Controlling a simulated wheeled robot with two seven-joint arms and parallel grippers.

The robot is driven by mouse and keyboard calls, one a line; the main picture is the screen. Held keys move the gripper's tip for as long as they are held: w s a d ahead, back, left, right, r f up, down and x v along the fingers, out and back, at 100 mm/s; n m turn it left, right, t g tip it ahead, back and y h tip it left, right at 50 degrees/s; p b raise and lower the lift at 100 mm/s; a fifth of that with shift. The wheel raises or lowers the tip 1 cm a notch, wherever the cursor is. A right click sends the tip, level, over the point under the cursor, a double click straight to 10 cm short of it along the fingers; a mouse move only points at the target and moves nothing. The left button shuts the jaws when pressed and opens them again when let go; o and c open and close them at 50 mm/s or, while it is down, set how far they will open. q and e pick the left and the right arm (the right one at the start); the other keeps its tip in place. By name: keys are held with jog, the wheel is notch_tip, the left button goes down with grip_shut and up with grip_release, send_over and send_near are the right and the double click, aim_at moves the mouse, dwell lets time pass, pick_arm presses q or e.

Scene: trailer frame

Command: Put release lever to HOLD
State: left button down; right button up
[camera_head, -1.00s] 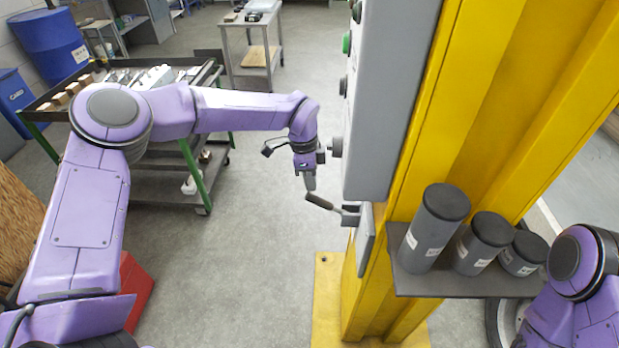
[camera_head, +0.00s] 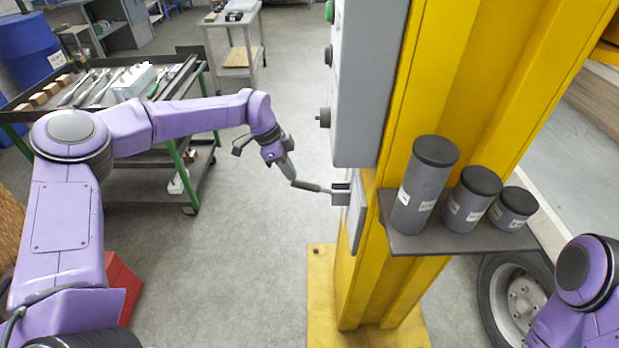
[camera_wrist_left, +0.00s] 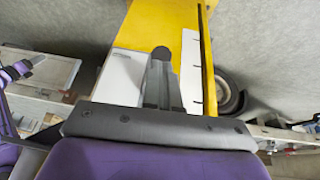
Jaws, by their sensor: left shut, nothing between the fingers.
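The release lever (camera_head: 306,186) is a thin arm with a dark grip, sticking out left from a grey bracket on the side of the yellow post. It slopes slightly, its free end a little higher in the picture. My left gripper (camera_head: 291,175) is shut with its tips at the lever's free end; it seems to touch the grip, but holds nothing between its fingers. In the left wrist view the shut fingers (camera_wrist_left: 161,85) point at the post; a dark rounded end shows at their tips. I cannot read a HOLD mark. My right gripper is out of view.
The yellow post (camera_head: 370,290) carries a grey control box (camera_head: 357,90) with knobs above the lever. A shelf (camera_head: 450,242) with several dark-lidded cylinders stands right of it. A tool cart (camera_head: 185,95) is at left. The floor between cart and post is clear.

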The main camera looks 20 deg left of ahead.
pick_arm(q)
notch_tip(320, 180, down, 14)
jog(key=a+t+h+b, duration=0.1)
jog(key=a+h+b, duration=0.1)
jog(key=b, duration=1.1)
jog(key=shift+s+r+h, duration=0.2)
jog(key=shift+s+h, duration=0.15)
jog(key=shift+h, duration=0.15)
jog(key=shift+s+f, duration=0.15)
jog(key=s+a+r+p, duration=0.2)
jog(key=a+r, duration=0.5)
jog(key=a, duration=0.4)
jog(key=shift+s+a+r, duration=0.3)
